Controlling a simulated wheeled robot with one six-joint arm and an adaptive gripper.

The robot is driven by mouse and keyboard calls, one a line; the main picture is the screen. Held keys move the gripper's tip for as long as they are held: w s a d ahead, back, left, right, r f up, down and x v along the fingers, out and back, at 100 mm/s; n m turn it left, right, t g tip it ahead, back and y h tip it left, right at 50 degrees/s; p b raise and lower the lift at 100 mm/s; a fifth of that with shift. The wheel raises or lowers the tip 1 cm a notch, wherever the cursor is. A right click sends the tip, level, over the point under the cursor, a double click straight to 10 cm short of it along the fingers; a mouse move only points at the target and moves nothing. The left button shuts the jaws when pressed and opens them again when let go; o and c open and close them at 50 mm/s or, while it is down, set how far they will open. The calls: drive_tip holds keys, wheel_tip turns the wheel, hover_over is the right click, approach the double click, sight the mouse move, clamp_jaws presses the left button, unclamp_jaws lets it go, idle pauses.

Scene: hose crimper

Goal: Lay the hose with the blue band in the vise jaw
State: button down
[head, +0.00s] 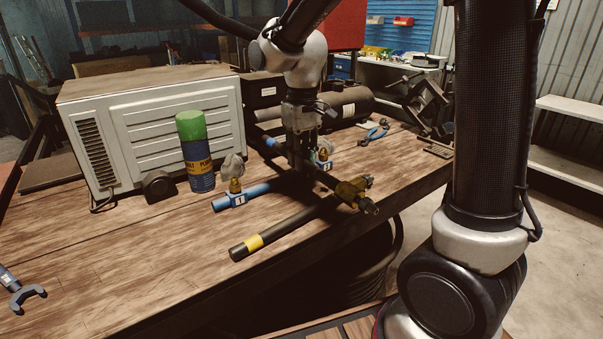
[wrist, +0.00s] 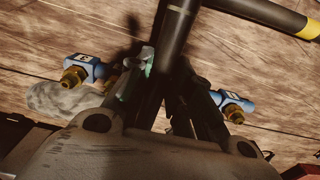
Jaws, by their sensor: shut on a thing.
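My gripper (head: 300,158) is over the middle of the workbench, pointing down, and is shut on a dark hose. In the head view the blue band (head: 269,143) shows just left of the fingers. The hose's middle is hidden by the gripper. A dark vise-like device (head: 425,103) stands at the bench's back right, apart from my gripper; its jaw is not clear.
A dark hose with a yellow band (head: 254,242) lies in front, near a brass fitting (head: 352,189). Blue pipe pieces with brass valves, one tagged 1 (head: 239,199), lie close by. A blue-green can (head: 196,150) and white unit (head: 150,125) stand left. Blue pliers (head: 374,131) lie right.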

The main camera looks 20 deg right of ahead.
drive_tip(key=shift+f, duration=2)
drive_tip(key=c, duration=1.3)
unclamp_jaws()
drive_tip(key=shift+r, duration=0.1)
wheel_tip(320, 180, up, 12)
drive_tip(key=shift+s+d+f, duration=0.1)
drive_tip(key=shift+s, duration=0.05)
drive_tip(key=s+d+m+t, duration=0.1)
drive_tip(key=s+d, duration=0.4)
drive_tip(key=s, duration=0.2)
drive_tip(key=s+d+m+t, duration=0.1)
drive_tip(key=s+d, duration=0.4)
drive_tip(key=s, duration=0.1)
drive_tip(key=s+d+m+t, duration=0.1)
drive_tip(key=s+d+t, duration=0.1)
drive_tip(key=s+d, duration=0.3)
drive_tip(key=shift+s+d+m, duration=0.15)
drive_tip(key=shift+s+m, duration=0.15)
drive_tip(key=shift+s, duration=1)
